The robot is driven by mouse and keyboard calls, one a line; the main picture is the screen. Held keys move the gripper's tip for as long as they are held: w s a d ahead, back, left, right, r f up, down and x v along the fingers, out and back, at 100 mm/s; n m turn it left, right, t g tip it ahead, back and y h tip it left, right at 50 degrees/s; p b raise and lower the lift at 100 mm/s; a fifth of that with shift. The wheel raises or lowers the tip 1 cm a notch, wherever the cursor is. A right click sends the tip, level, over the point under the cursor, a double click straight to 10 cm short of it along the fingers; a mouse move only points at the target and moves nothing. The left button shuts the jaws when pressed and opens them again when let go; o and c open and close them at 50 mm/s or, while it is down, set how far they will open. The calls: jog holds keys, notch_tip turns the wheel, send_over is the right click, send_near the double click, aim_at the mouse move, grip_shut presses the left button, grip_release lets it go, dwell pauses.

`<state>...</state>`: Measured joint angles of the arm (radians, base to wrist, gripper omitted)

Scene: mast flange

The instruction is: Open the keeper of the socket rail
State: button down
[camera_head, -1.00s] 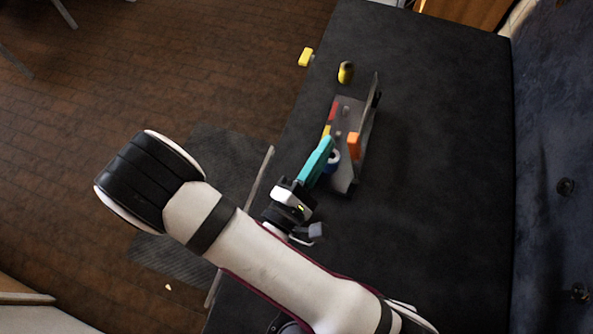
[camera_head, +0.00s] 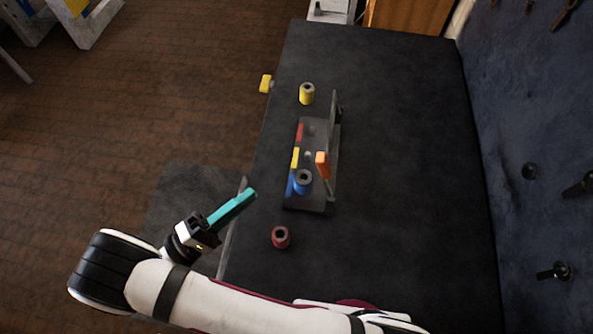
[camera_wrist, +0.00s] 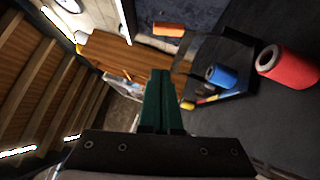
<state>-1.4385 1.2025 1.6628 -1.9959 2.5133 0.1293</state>
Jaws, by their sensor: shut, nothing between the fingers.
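The socket rail (camera_head: 310,203) is a dark grey base on the table with red, yellow and blue patches along its left side and an upright plate on its right. A blue socket (camera_head: 303,181) stands at its blue patch. An orange block (camera_head: 321,158), apparently the keeper's handle, sits by the plate; it also shows in the wrist view (camera_wrist: 168,29). I cannot tell the keeper's position. My gripper (camera_head: 252,193), with teal fingers, is shut and empty, left of the rail and apart from it. In the wrist view its fingers (camera_wrist: 161,75) are together.
A red socket (camera_head: 281,237) stands in front of the rail and a yellow socket (camera_head: 307,93) behind it. A yellow block (camera_head: 266,84) is at the table's left edge. The dark table (camera_head: 410,170) is clear right of the rail. Dark fittings (camera_head: 556,271) are on the right wall.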

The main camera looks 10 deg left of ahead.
aim_at(325, 166)
jog(key=s+d+x, duration=0.1)
jog(key=s+x, duration=0.1)
jog(key=x, duration=0.9)
jog(key=shift+w+d+r, duration=0.25)
jog(key=shift+d+r, duration=0.1)
jog(key=shift+d, duration=0.25)
jog(key=shift+d+r+m+g+y, duration=0.15)
jog(key=shift+d+r+m, duration=0.2)
jog(key=shift+d, duration=0.5)
jog(key=shift+d+r+m+g+y, duration=0.15)
jog(key=shift+d+r, duration=0.25)
jog(key=shift+d, duration=0.5)
